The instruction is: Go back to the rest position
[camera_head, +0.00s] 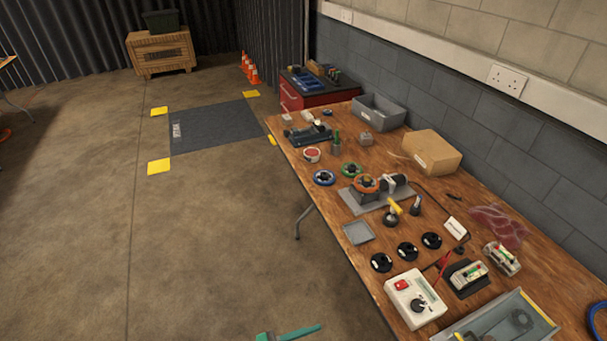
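The task names only the rest position and no object. The wooden workbench (351,261) runs from the middle of the view to the lower right, along the wall. A teal bar-like thing (292,333) shows at the bottom edge.
The bench holds a white meter (415,299), a cardboard box (432,151), a grey bin (378,112) and several small parts. A red cabinet (291,97), orange cones (250,70) and a wooden crate (161,52) stand beyond. Floor left of the bench is clear.

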